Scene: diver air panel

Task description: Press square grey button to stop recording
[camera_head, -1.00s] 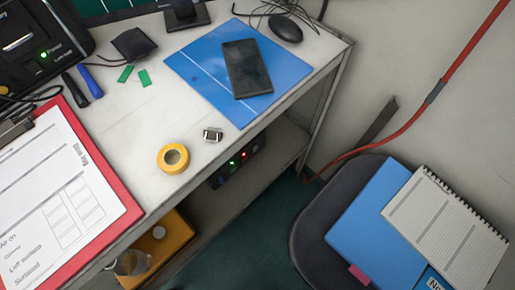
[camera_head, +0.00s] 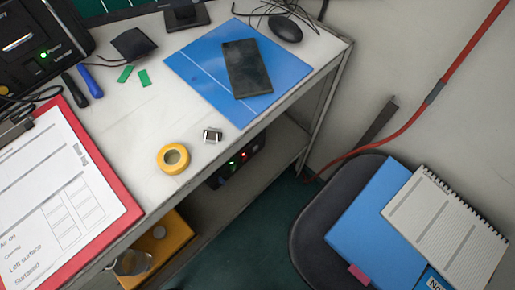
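Neither of my grippers shows in the head view. I cannot make out a square grey button for certain. A black panel box (camera_head: 25,45) with a lit green light and a yellow knob or button stands at the top left, cut by the picture's edge. A dark device (camera_head: 240,165) with small red and green lights sits on the shelf under the desk, partly hidden by the desk edge.
The white desk (camera_head: 130,120) bears a red clipboard (camera_head: 127,205), yellow tape (camera_head: 173,159), a small metal object (camera_head: 212,135), a blue folder (camera_head: 195,70) with a black phone (camera_head: 247,68), and a mouse (camera_head: 285,30). A chair (camera_head: 310,215) holding folders stands right.

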